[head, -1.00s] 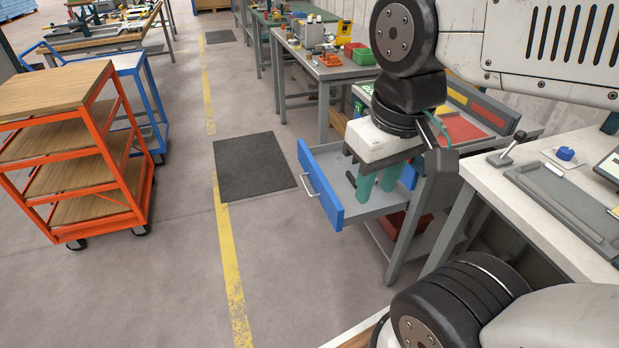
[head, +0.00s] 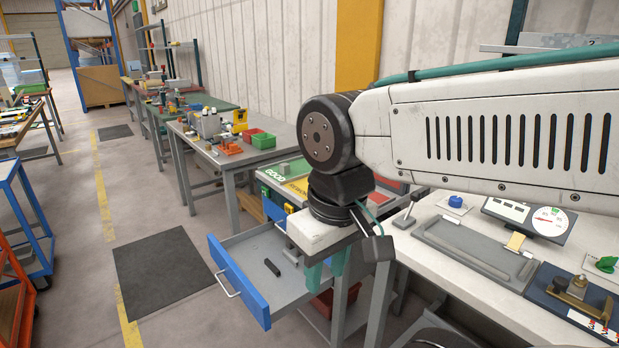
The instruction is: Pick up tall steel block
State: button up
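No object stands out clearly as the tall steel block. A small grey metal-looking block (head: 290,168) lies on the bench beyond the open drawer, but I cannot tell whether it is that block. My gripper (head: 326,276) points down over the right part of the open blue-fronted drawer (head: 240,282). Its two teal fingers stand apart with a narrow gap, and I see nothing between them. A dark, narrow piece (head: 272,267) lies on the drawer floor, left of my gripper. The wrist hides part of the drawer's right side.
The white worktop (head: 420,240) at right holds a grey tray, a dial scale (head: 548,220) and a fixture (head: 578,290). Benches with green and red bins (head: 263,140) line the wall. Bare floor and a dark mat (head: 165,270) lie left of the drawer.

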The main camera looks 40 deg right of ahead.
aim_at(284, 168)
jog(key=u, duration=1.25)
jog(key=i, duration=2.4)
jog(key=z, duration=3.1)
jog(key=i, duration=1)
jog(key=z, duration=0.05)
